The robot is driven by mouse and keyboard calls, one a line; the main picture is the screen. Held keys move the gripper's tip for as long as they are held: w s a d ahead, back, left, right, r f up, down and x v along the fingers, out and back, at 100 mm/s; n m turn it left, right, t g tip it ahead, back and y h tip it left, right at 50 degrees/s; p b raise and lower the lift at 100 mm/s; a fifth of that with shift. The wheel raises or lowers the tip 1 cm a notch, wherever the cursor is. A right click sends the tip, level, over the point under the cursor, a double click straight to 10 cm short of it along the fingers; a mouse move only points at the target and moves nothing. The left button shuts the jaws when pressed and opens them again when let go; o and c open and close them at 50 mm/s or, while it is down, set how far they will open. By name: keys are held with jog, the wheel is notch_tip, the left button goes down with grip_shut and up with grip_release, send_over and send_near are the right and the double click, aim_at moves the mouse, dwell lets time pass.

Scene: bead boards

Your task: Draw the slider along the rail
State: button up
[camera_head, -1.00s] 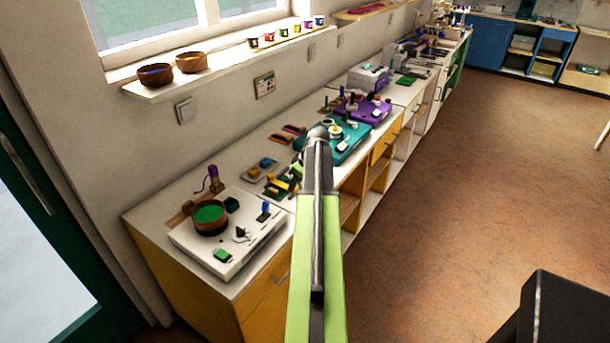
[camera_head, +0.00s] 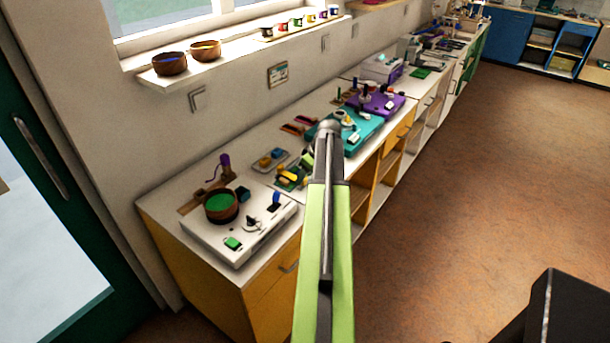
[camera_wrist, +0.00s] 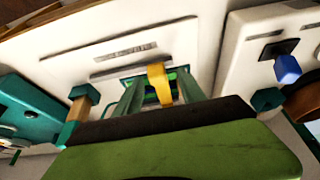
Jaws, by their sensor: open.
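A yellow arched piece (camera_wrist: 159,84), which may be the slider, stands in the middle of the wrist view, just ahead of my gripper (camera_wrist: 161,88). Two dark green fingers stand apart on either side of it; I cannot tell whether they touch it. A teal block (camera_wrist: 82,94) with a wooden bar shows at left and another teal block (camera_wrist: 266,98) at right; I cannot tell if these belong to a rail. In the head view my arm hides most of my gripper, and a yellow piece (camera_head: 291,176) shows beside it.
A white board (camera_head: 200,238) with a brown bowl (camera_head: 221,219) and a blue peg (camera_head: 276,198) stands on the near counter end. A teal board (camera_head: 362,139) and a purple board (camera_head: 388,108) lie beyond.

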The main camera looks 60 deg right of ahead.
jog(key=p+v, duration=1.4)
jog(key=v, duration=0.2)
jog(key=shift+s+r+p, duration=0.2)
jog(key=shift+r+p, duration=0.15)
jog(key=shift+f, duration=0.1)
